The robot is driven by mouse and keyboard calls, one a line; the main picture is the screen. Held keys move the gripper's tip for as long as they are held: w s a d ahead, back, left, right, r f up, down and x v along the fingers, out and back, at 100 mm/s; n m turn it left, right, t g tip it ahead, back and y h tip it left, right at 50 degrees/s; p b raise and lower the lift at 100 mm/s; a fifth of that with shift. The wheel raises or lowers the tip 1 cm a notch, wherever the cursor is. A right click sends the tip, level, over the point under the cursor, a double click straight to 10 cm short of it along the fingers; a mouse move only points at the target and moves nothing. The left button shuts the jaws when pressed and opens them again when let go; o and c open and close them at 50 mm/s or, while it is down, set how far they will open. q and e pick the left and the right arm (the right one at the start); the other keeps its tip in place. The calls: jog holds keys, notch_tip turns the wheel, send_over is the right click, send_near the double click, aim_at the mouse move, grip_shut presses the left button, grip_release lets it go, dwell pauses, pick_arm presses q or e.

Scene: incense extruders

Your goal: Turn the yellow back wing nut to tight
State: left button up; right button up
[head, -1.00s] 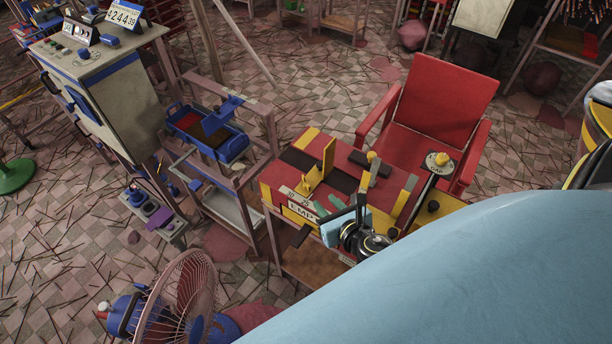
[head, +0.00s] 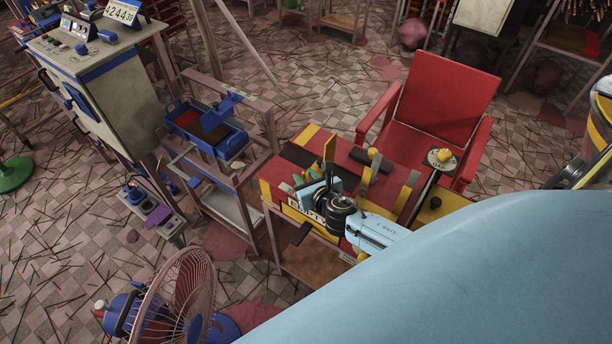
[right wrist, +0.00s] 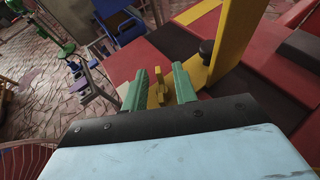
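A yellow wing nut (right wrist: 157,93) shows in the right wrist view, in front of a tall yellow bracket (right wrist: 236,35). My right gripper (right wrist: 160,80) has its two green fingers on either side of the nut. The fingers are spread, and the nut is between them with a gap at least on its right side. I cannot tell how deep the nut sits between them. In the head view the right gripper (head: 306,179) is over the red and yellow bench (head: 290,152), beside the bracket (head: 329,149). The nut is hidden there. My left gripper is not in view.
A yellow-knobbed dial (head: 440,157) and upright yellow-grey plates (head: 406,192) stand right of the arm. A red chair (head: 440,95) is behind the bench. A rack with a blue tray (head: 207,128) is left, and a fan (head: 180,300) is at front left.

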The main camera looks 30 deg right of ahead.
grip_shut()
